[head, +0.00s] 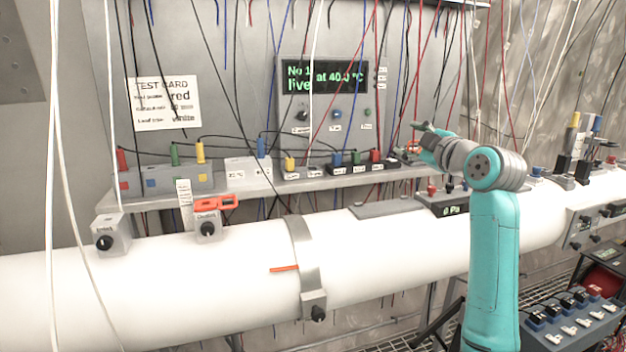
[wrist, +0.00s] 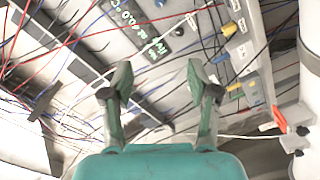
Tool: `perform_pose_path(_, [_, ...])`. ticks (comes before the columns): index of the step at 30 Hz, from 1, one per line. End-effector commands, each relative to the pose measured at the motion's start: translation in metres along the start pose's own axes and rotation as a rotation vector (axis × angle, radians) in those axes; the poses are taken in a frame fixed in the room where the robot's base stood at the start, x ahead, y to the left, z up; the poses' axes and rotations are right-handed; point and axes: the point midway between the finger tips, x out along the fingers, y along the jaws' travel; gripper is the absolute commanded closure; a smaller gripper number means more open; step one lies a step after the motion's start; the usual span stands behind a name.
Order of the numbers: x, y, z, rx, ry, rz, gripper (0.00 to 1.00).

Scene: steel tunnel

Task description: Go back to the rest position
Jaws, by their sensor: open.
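My gripper (head: 414,138) is at the end of my teal arm in the head view, above the right part of the shelf and pointing left. In the wrist view my gripper (wrist: 158,84) has its two fingers wide apart with nothing between them. Hanging wires pass behind the fingers there. I cannot tell from these frames whether any wire touches the gripper.
A white pipe (head: 150,286) runs across the front, with an orange-tagged control box (head: 208,228) on it. A shelf (head: 270,187) carries coloured plugs. A display panel (head: 325,95) and a test card (head: 163,102) are behind. Many thin wires hang down around my arm.

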Motion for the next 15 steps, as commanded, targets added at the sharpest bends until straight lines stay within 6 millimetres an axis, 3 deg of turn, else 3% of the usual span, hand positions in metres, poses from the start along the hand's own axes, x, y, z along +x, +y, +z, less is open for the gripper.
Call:
perform_pose_path(8, [-0.001, -0.026, 0.018, 0.038, -0.016, 0.003, 0.40])
perform_pose_path(15, [-0.003, -0.061, 0.040, 0.092, -0.036, 0.008, 0.40])
